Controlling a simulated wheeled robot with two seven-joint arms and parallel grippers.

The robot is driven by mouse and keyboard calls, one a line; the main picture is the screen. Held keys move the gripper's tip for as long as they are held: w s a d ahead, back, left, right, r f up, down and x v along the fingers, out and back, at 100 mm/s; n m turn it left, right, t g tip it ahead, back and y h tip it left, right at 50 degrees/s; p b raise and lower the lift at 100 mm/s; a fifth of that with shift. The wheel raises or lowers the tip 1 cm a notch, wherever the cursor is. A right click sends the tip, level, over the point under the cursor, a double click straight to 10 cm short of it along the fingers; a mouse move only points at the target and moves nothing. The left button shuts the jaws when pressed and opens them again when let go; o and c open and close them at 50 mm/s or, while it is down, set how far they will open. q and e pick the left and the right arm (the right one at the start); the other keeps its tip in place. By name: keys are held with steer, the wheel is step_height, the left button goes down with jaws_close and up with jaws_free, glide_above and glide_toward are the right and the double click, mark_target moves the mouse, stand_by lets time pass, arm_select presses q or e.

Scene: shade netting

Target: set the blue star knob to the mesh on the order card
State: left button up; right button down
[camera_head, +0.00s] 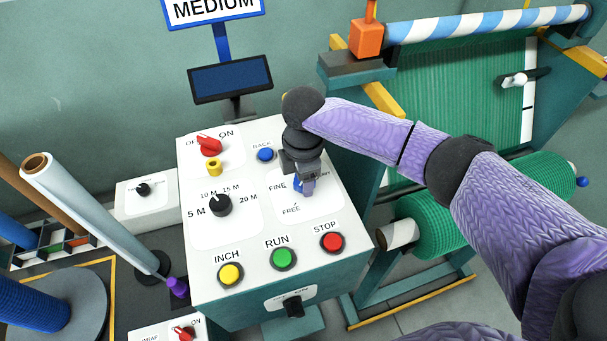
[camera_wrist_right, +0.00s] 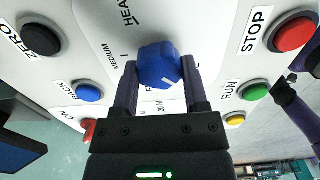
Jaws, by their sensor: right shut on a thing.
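The order card (camera_head: 215,12) reads MEDIUM and stands above a dark screen at the back. The blue star knob (camera_wrist_right: 158,66) is on the white panel (camera_head: 247,245); only a sliver of it shows in the head view (camera_head: 300,183). My right gripper (camera_head: 306,190) points down at the panel and is shut on the knob, with a finger on each side in the wrist view (camera_wrist_right: 158,90). The knob's white mark points to the lower right in the wrist view. FINE and FREE labels show in the head view, MEDIUM in the wrist view; fingers hide others. My left gripper is out of view.
Nearby on the panel are a blue BACK button (camera_head: 265,155), a red switch (camera_head: 210,146), a black metre knob (camera_head: 220,205), and INCH (camera_head: 230,274), RUN (camera_head: 284,258) and STOP (camera_head: 332,242) buttons. A green net roll (camera_head: 500,205) lies right of the panel.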

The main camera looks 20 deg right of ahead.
steer(key=shift+r+m+p, duration=0.15)
steer(key=shift+m+p, duration=0.45)
steer(key=shift+p, duration=0.15)
steer(key=m+p, duration=0.3)
steer(key=shift+r, duration=0.1)
steer(key=m+p, duration=0.3)
steer(key=shift+m, duration=0.4)
steer(key=m+p, duration=0.2)
steer(key=m, duration=0.1)
steer(key=shift+m, duration=0.3)
steer(key=m+p, duration=0.1)
steer(key=m, duration=0.2)
steer(key=shift+m, duration=0.3)
steer(key=m+p, duration=0.1)
steer(key=m, duration=0.2)
steer(key=shift+m, duration=0.3)
steer(key=m, duration=0.3)
steer(key=shift+f+m+p, duration=0.2)
steer(key=shift+m+p, duration=0.2)
steer(key=shift+w+m, duration=0.1)
steer(key=shift+m, duration=2)
